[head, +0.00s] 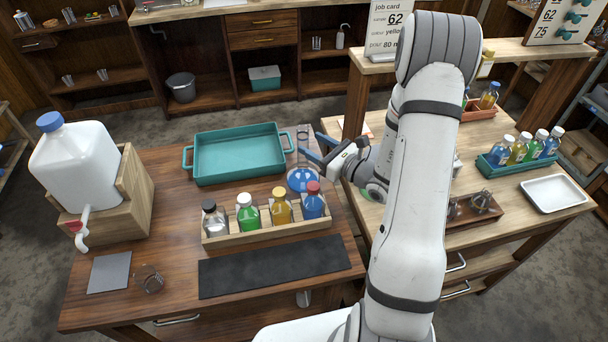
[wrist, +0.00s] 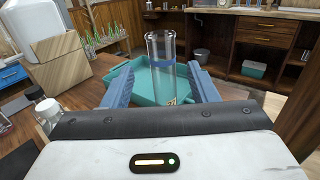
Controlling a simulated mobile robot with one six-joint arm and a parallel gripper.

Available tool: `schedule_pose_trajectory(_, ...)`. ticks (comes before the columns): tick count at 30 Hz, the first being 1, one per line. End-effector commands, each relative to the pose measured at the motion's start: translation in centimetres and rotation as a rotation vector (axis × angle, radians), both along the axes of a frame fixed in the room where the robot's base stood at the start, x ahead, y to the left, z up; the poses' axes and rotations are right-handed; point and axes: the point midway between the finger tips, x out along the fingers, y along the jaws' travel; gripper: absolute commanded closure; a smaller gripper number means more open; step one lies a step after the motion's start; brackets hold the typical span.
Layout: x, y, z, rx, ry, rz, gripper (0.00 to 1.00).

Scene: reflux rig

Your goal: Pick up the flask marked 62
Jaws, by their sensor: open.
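A round glass flask (head: 301,181) with blue liquid low in it and a long clear neck stands on the wooden table, right of the teal tray. My gripper (head: 312,149) is at its neck. In the wrist view, the glass neck (wrist: 160,55) with a blue band stands upright between the two blue fingers of my open gripper (wrist: 163,84). A gap shows on the left side; contact on the right cannot be told. A small tag low on the neck is too small to read, so the number 62 is not confirmed.
The teal tray (head: 240,155) lies left of the flask. A large white jug (head: 77,160) is at left. A job card (head: 388,25) reads 62.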

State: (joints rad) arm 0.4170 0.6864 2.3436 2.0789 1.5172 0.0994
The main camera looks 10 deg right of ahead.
Motion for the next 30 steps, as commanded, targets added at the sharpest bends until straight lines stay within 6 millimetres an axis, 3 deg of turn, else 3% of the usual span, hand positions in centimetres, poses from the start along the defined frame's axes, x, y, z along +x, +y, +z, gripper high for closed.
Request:
schedule_pose_trajectory(6, 2.7, 1.7, 1.3, -0.002, 0.000, 0.004, 0.47)
schedule_pose_trajectory(9, 3.7, 2.4, 1.0, -0.002, 0.000, 0.003, 0.47)
schedule_pose_trajectory(19, 4.2, 2.7, 0.8, -0.002, 0.000, -0.001, 0.47)
schedule_pose_trajectory(30, 4.2, 2.6, 0.8, -0.002, 0.000, -0.001, 0.78)
